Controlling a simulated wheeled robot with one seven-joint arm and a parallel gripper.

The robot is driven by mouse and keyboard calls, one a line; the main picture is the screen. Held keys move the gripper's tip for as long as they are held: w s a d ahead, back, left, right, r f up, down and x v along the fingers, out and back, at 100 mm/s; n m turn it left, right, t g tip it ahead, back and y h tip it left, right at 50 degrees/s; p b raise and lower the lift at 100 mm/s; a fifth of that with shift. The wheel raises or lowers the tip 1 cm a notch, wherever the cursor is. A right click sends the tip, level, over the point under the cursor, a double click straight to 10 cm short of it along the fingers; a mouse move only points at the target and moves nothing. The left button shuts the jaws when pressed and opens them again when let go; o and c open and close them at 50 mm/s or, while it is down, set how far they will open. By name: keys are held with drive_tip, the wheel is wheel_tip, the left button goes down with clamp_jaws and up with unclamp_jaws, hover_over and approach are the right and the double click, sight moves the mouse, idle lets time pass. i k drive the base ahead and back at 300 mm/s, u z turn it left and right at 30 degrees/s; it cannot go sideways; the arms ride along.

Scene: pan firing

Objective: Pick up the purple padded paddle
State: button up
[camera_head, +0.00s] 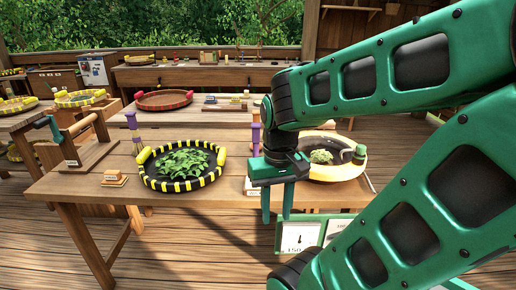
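My gripper (277,203) points down in front of the wooden table's front edge. Its two green fingers are apart with nothing between them. Two upright pieces with purple parts stand at the table's back: one (132,121) left of the yellow-black pan, the other (256,133) just left of my arm's wrist. Both are small and partly hidden, so I cannot tell which is the purple padded paddle. My gripper and wrist cover part of the table near the right one.
The wooden table (85,187) holds a yellow-and-black rimmed pan (146,181) of green leaves and a cream-rimmed pan (330,176) at right. A small wooden block (114,178) and a dark-handled wooden stand (72,152) are at left. A red-rimmed pan (165,107) sits behind.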

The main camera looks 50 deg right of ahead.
sight(256, 127)
drive_tip(key=z, duration=0.55)
drive_tip(key=i, duration=0.85)
drive_tip(key=z, duration=0.65)
